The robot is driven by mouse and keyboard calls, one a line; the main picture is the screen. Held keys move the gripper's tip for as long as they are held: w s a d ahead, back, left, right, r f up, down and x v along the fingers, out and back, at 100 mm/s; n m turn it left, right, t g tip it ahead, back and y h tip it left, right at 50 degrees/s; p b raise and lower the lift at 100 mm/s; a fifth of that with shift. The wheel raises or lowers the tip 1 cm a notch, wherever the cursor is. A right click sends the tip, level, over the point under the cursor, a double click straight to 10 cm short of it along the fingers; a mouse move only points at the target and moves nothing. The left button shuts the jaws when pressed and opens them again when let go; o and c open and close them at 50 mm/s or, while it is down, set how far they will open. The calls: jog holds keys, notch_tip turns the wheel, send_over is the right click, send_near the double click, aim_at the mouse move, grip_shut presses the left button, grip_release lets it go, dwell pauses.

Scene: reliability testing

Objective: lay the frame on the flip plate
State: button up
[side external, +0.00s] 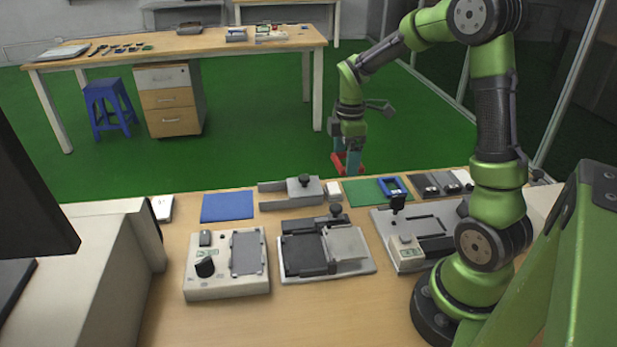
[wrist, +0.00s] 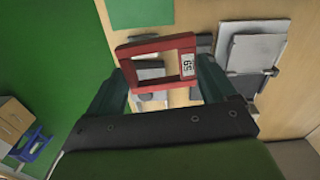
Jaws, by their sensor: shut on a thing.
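In the wrist view the red frame (wrist: 155,45) spans between the two dark green fingers of my gripper (wrist: 160,68). It has an open middle and a white label with dark digits on its right bar. A fixture with a light grey plate (side external: 348,243) beside a dark bed, likely the flip plate, stands mid-bench, nearer the camera than my gripper. The light plate also shows in the wrist view (wrist: 250,53), right of the frame.
A blue frame (side external: 383,189) lies on a green mat (side external: 357,193). A blue mat (side external: 228,206), a grey clamp-like fixture (side external: 290,190), a knobbed box (side external: 226,287) and a right-hand fixture (side external: 410,258) crowd the bench (side external: 320,311). Its front strip is clear.

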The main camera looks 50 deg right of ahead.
jog(key=s+a+n, duration=0.1)
jog(key=s+a, duration=0.3)
jog(key=a, duration=0.8)
jog(key=m, duration=0.1)
send_over(344, 243)
notch_tip(344, 243, down, 2)
jog(key=shift+f, duration=0.25)
jog(key=shift+f+m, duration=0.25)
jog(key=shift+m, duration=0.25)
jog(key=shift+f, duration=2.1)
jog(key=shift+f, duration=0.4)
jog(key=o, duration=0.8)
jog(key=shift+o, duration=0.2)
jog(key=shift+r, duration=3)
